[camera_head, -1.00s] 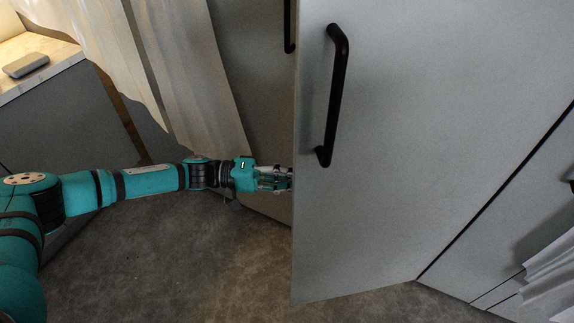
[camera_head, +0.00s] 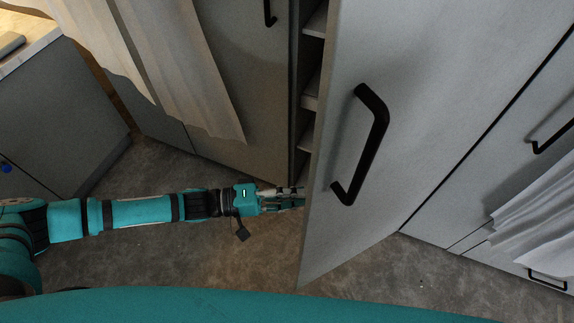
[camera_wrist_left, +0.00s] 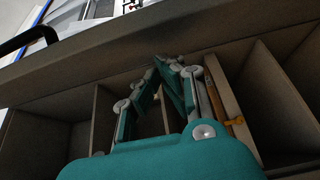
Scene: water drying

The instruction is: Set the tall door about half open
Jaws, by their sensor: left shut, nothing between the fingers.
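The tall door (camera_head: 420,110) is pale grey with a black bar handle (camera_head: 372,145). It stands ajar, its free edge swung out from the cabinet, with a gap showing shelves (camera_head: 311,95) behind it. My left gripper (camera_head: 298,197) is at the door's free edge, low down, its fingertips partly hidden behind the door. In the left wrist view the shut, empty fingers (camera_wrist_left: 172,65) are close to the door edge (camera_wrist_left: 120,75), with shelf compartments around them. I cannot tell whether they touch the door. My right gripper is not in view.
A second tall grey door (camera_head: 245,90) with a black handle stands left of the gap. Pale curtains (camera_head: 165,60) hang at the left, and white cloth (camera_head: 540,215) hangs at the right. A low cabinet (camera_head: 60,120) stands at the left. The dark floor is clear near the arm.

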